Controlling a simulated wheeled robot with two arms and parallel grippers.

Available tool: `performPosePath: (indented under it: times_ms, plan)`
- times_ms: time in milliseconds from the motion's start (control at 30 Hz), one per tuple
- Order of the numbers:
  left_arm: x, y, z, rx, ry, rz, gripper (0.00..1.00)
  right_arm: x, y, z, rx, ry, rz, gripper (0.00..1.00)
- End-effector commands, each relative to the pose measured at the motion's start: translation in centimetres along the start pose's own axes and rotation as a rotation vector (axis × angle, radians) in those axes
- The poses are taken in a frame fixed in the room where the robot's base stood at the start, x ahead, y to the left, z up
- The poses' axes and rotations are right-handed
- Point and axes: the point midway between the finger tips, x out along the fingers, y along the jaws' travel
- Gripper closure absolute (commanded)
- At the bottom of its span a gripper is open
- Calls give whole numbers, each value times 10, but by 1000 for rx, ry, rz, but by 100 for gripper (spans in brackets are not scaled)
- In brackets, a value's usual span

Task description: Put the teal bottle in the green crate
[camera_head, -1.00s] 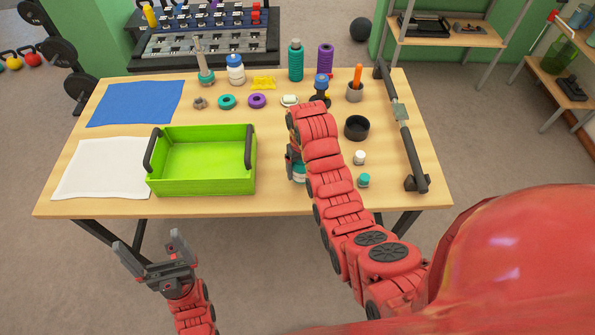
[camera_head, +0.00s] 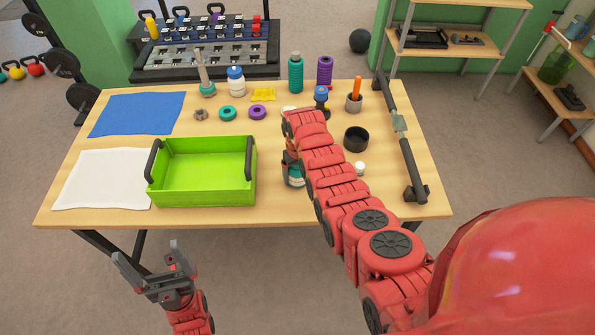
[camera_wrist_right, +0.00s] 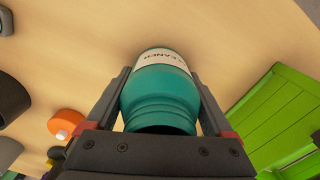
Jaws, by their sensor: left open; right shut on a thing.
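The teal bottle (camera_wrist_right: 160,100) with a white label is between the two fingers of my right gripper (camera_wrist_right: 165,95) in the right wrist view. In the head view the bottle (camera_head: 295,178) shows low beside my right arm, partly hidden by the gripper (camera_head: 291,160), to the right of the crate. I cannot tell whether it touches the table. The green crate (camera_head: 203,199) stands on the table, empty, with dark handles on its left and right sides; part of it shows in the right wrist view (camera_wrist_right: 285,105). My left gripper (camera_head: 152,270) is open and empty in front of the table.
A white cloth (camera_head: 100,180) and a blue cloth (camera_head: 136,114) lie left on the table (camera_head: 270,195). A ribbed teal cylinder (camera_head: 296,72), a purple one (camera_head: 325,71) and small items stand along the back. A black bowl (camera_head: 356,139) and a dark bar (camera_head: 402,140) are at right.

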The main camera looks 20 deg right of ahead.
Motion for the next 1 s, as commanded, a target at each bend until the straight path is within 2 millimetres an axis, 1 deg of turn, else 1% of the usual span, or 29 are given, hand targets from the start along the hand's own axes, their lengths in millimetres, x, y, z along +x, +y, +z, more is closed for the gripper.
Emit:
performPosePath:
  times_ms: [33, 300, 467, 500, 533, 567, 767, 900, 1000]
  plan:
    - [3, 0, -1, 0, 0, 0, 0, -2, 0, 0, 0, 0, 0, 84]
    - [2, 0, 0, 0, 0, 0, 0, 0, 0, 0, 0, 2, 0, 84]
    - [-3, 0, 0, 0, 0, 0, 0, 5, 0, 0, 0, 2, 0, 84]
    - [-2, 0, 0, 0, 0, 0, 0, 4, 0, 0, 0, 1, 0, 8]
    - [-2, 0, 0, 0, 0, 0, 0, 4, 0, 0, 0, 2, 0, 3]
    - [-1, 0, 0, 0, 0, 0, 0, 4, 0, 0, 0, 2, 0, 0]
    - [-1, 0, 0, 0, 0, 0, 0, 4, 0, 0, 0, 1, 0, 0]
    - [3, 0, -1, 0, 0, 0, 0, 2, 0, 0, 0, -1, 0, 0]
    - [-2, 0, 0, 0, 0, 0, 0, 0, 0, -2, 0, 5, 1, 0]
